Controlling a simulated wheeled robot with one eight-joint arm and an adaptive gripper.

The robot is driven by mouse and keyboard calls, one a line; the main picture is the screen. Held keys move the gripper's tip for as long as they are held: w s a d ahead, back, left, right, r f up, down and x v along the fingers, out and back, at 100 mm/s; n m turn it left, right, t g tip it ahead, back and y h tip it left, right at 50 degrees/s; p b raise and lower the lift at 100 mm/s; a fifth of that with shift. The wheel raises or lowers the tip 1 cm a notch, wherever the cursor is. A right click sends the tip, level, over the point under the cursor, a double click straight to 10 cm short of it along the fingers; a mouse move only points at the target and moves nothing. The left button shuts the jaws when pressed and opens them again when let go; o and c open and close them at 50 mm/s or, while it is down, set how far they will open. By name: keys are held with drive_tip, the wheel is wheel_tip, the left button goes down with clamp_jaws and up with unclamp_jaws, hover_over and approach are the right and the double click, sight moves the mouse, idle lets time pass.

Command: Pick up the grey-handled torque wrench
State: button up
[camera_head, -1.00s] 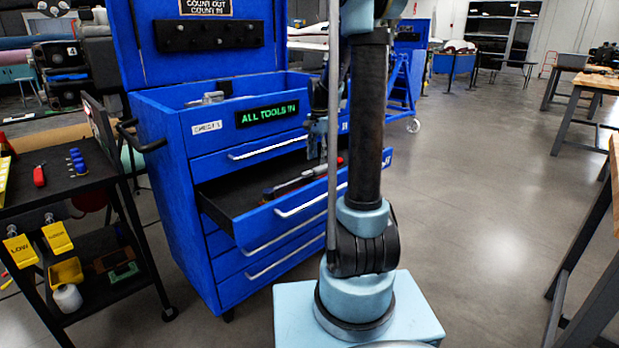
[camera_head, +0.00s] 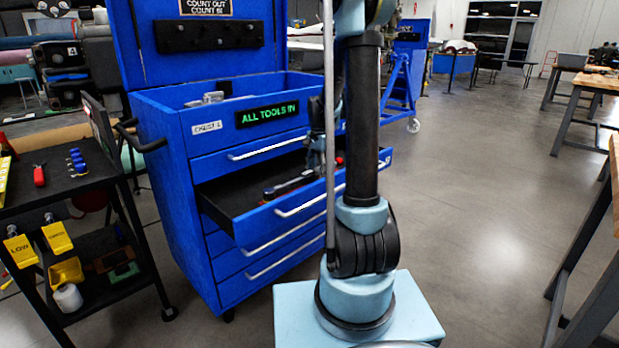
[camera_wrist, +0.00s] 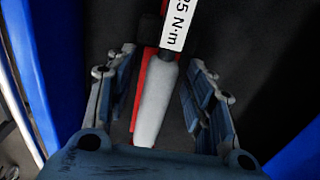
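The torque wrench has a light grey handle (camera_wrist: 156,97) and a white label (camera_wrist: 178,24) ending in "5 N·m" in the wrist view. A red strip runs along the handle's left side; I cannot tell whether it belongs to the wrench. In the head view the wrench (camera_head: 290,184) lies in the open, dark-lined drawer (camera_head: 232,205), its right part hidden by my arm. My gripper (camera_wrist: 161,58) is open, with one finger on each side of the handle and visible gaps to both. In the head view my gripper (camera_head: 315,152) is low over the drawer, mostly hidden.
The blue tool chest (camera_head: 160,180) carries a lit "ALL TOOLS IN" sign (camera_head: 268,114). A black cart (camera_head: 75,180) with small tools stands at left. Blue drawer walls flank my gripper in the wrist view. The floor at right is clear up to the workbenches.

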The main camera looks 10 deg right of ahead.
clamp_jaws()
drive_tip(key=shift+r, duration=0.1)
wheel_tip(320, 180, up, 10)
drive_tip(key=shift+f, duration=0.1)
idle(0.6)
drive_tip(key=c, duration=0.7)
unclamp_jaws()
drive_tip(key=shift+c, duration=0.2)
clamp_jaws()
